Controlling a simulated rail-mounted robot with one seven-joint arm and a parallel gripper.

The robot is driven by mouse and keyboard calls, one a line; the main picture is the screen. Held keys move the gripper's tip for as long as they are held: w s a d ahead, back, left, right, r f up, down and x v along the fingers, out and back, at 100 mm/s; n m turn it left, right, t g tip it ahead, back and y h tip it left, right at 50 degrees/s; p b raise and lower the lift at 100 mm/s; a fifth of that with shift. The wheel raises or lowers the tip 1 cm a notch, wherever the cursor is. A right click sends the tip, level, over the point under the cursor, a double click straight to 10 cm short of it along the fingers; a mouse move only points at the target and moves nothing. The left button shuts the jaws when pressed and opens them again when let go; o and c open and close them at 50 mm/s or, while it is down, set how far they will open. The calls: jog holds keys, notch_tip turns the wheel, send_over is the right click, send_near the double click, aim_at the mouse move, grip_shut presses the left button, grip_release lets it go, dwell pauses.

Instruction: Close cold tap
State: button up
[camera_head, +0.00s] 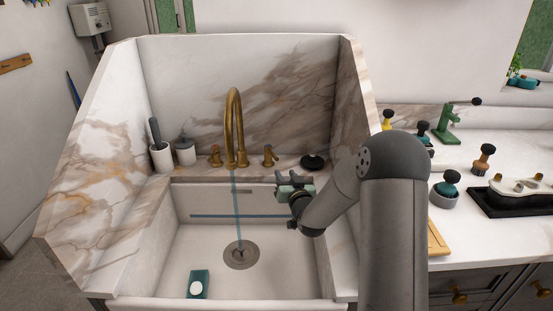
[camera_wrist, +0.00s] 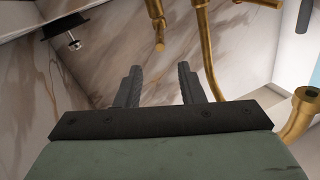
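A brass faucet (camera_head: 234,125) with a tall curved spout stands at the back of the sink, and a blue stream runs from it to the drain. A brass tap handle (camera_head: 215,155) is left of the spout and another brass handle (camera_head: 269,156) is right of it. No marking shows which is cold. My gripper (camera_head: 294,178) is in front of and slightly right of the right handle, over the sink's back edge. In the wrist view its two dark fingers (camera_wrist: 159,88) are apart with nothing between them. Brass parts (camera_wrist: 157,25) show beyond the fingertips, apart from them.
The white sink (camera_head: 190,255) holds a teal sponge (camera_head: 198,284) and a drain (camera_head: 240,255). A black round item (camera_head: 314,161) sits right of the right handle. A brush holder (camera_head: 161,156) and a grey jar (camera_head: 185,151) stand at left. Marble walls enclose the back and sides.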

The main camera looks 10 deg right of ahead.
aim_at(276, 157)
jog(key=w, duration=0.3)
jog(key=w+a+p, duration=0.1)
jog(key=w, duration=0.6)
jog(key=shift+w+a, duration=0.2)
jog(key=shift+w, duration=0.05)
grip_shut()
jog(key=shift+d, duration=0.1)
